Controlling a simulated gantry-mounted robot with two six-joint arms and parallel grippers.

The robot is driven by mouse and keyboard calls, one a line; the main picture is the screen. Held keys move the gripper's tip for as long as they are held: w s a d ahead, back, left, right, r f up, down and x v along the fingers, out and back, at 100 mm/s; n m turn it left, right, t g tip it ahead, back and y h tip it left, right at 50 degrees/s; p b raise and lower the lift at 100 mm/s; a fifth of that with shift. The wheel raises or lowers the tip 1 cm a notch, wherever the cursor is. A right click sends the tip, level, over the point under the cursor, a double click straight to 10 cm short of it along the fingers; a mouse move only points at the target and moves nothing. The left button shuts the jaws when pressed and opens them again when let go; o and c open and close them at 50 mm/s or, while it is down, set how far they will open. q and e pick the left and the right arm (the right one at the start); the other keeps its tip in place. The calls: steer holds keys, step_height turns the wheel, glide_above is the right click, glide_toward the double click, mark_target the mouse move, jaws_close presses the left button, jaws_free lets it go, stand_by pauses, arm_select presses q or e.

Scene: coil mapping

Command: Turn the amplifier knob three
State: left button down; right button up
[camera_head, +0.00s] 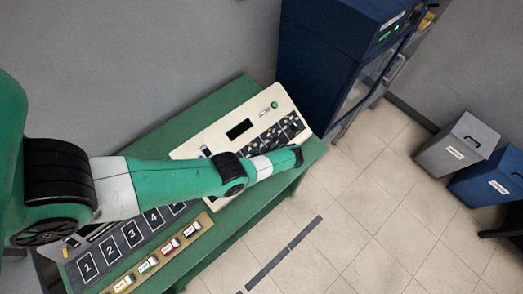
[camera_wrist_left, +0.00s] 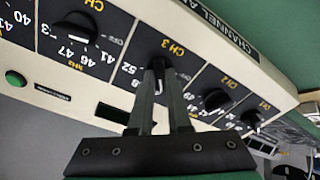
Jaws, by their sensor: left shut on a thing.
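The channel amplifier (camera_head: 212,140) is a cream console with a dark knob panel on the green bench, partly hidden by my left arm. In the left wrist view, the black knob marked CH 3 (camera_wrist_left: 158,64) sits between the fingertips of my left gripper (camera_wrist_left: 160,72), which is shut on it. The knob's pointer is largely hidden by the fingers. In the head view my left gripper (camera_head: 297,154) is at the console's right front side. My right gripper is not in view.
Neighbouring knobs, CH 2 (camera_wrist_left: 215,100), CH 1 (camera_wrist_left: 252,119) and another (camera_wrist_left: 75,30), sit close beside the fingers. A numbered board (camera_head: 133,234) and a wooden strip (camera_head: 165,257) lie on the green bench (camera_head: 222,97). A dark blue cabinet (camera_head: 320,60) stands behind right.

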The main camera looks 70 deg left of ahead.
arm_select(q)
steer(key=m+p, duration=0.1)
steer(key=m, duration=0.4)
steer(key=shift+r+m+y, duration=0.1)
steer(key=shift+m+y, duration=0.2)
steer(key=shift+m, duration=0.1)
steer(key=m+t+p, duration=0.1)
steer(key=m, duration=0.4)
steer(key=shift+s+p, duration=0.1)
steer(key=shift+p, duration=0.3)
steer(key=shift+m, duration=0.3)
steer(key=c, duration=0.9)
jaws_free()
steer(key=shift+d, duration=0.1)
steer(key=shift+o, duration=0.2)
steer(key=p+v, duration=0.7)
steer(key=v, duration=0.4)
steer(key=shift+r, duration=0.15)
steer(key=shift+d, duration=0.2)
